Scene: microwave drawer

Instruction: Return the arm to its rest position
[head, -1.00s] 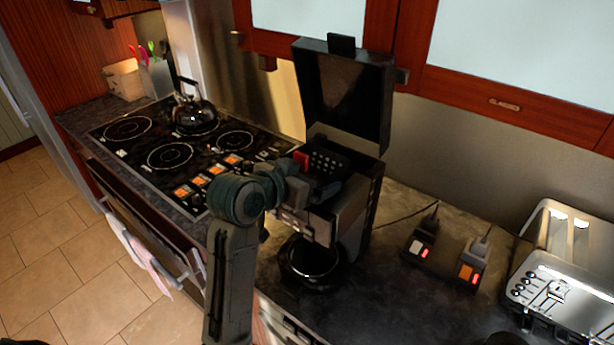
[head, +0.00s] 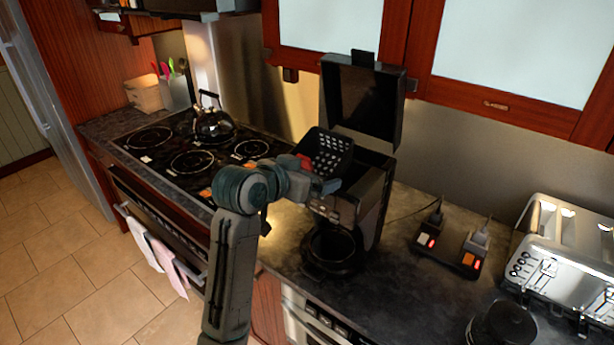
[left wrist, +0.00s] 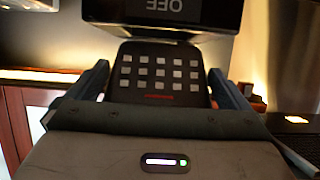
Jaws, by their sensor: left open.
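My left arm rises from the lower middle of the head view. Its gripper (head: 328,186) is in front of the upper part of a black coffee maker (head: 372,195). In the left wrist view the two fingers of the left gripper (left wrist: 160,85) stand wide apart with nothing clasped between them. I cannot tell if the gripper touches the coffee maker. My right gripper is not in view.
The coffee maker's lid (head: 362,100) stands open. A stove (head: 175,165) with a kettle (head: 212,122) is to the left. Switched sockets (head: 450,245), a toaster (head: 560,262) and a dark round object (head: 502,325) are to the right. Cabinets (head: 500,105) hang above.

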